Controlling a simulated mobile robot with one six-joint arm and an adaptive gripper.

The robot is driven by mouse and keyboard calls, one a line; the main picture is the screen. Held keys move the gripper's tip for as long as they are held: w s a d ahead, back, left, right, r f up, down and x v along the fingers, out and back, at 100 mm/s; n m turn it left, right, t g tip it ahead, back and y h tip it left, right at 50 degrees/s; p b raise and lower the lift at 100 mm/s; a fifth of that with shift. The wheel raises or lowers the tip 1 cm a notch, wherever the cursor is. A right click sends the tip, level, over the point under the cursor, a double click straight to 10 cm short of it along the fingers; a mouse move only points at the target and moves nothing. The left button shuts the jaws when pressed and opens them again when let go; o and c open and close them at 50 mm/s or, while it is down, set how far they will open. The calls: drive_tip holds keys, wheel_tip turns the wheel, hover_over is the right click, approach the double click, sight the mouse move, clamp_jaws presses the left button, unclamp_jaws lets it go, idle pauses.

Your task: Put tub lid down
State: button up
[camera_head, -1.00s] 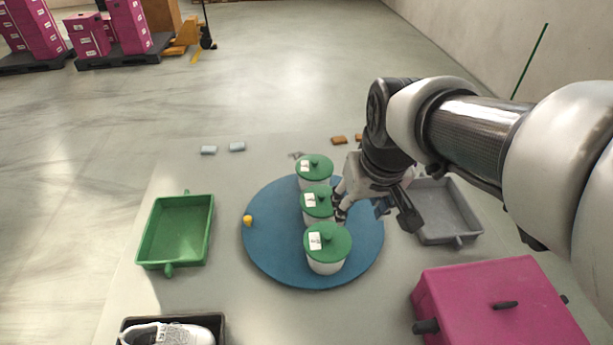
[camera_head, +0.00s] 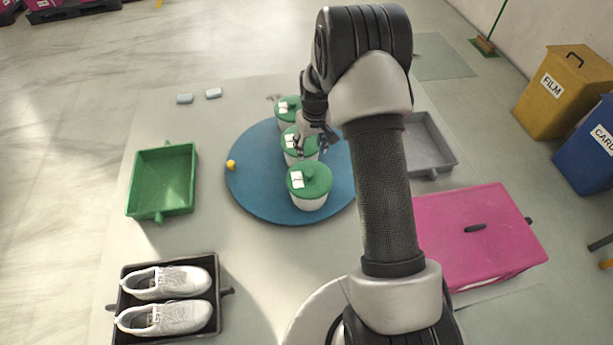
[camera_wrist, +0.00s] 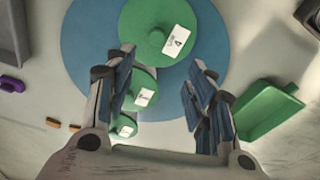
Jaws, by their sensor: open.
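Three white tubs with green knobbed lids stand in a row on a round blue mat (camera_head: 258,195). The front lid (camera_head: 310,178) sits on its tub (camera_head: 309,203); it also shows in the wrist view (camera_wrist: 165,38). The middle lid (camera_head: 290,143) and the back lid (camera_head: 286,106) are on their tubs, partly hidden by my arm. My gripper (camera_head: 315,145) is open and empty, above the row near the middle tub. In the wrist view its fingers (camera_wrist: 160,95) are spread wide, with the middle lid (camera_wrist: 140,88) and back lid (camera_wrist: 123,128) near the left finger.
A yellow piece (camera_head: 231,165) lies on the mat's left edge. A green tray (camera_head: 163,180) is at left, a dark tray with white shoes (camera_head: 222,292) at front left. A grey tray (camera_head: 447,160) and pink box (camera_head: 480,240) are at right.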

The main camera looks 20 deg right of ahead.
drive_tip(key=b, duration=0.2)
hover_over(309, 173)
drive_tip(key=s, duration=0.1)
drive_tip(key=f, duration=1)
drive_tip(key=shift+s+a, duration=0.1)
drive_tip(key=shift+a, duration=0.15)
drive_tip(key=shift+w+d+f+b, duration=0.15)
drive_tip(key=shift+f+b, duration=0.1)
drive_tip(key=shift+f, duration=0.7)
drive_tip(key=shift+w+d+f+b, duration=0.15)
drive_tip(key=shift+f+b, duration=0.1)
drive_tip(key=shift+f, duration=0.75)
drive_tip(key=shift+w+f+b, duration=0.15)
drive_tip(key=shift+f+b, duration=0.1)
drive_tip(key=shift+f, duration=0.7)
drive_tip(key=shift+c, duration=0.2)
clamp_jaws()
drive_tip(key=shift+r, duration=0.2)
wheel_tip(309, 173, up, 20)
drive_tip(key=p, duration=0.4)
drive_tip(key=s+a+r+b, duration=0.1)
drive_tip(key=s+a+b, duration=0.2)
drive_tip(key=s+a, duration=0.9)
drive_tip(key=s, duration=0.4)
drive_tip(key=shift+a+b, duration=0.15)
drive_tip(key=shift+b, duration=0.2)
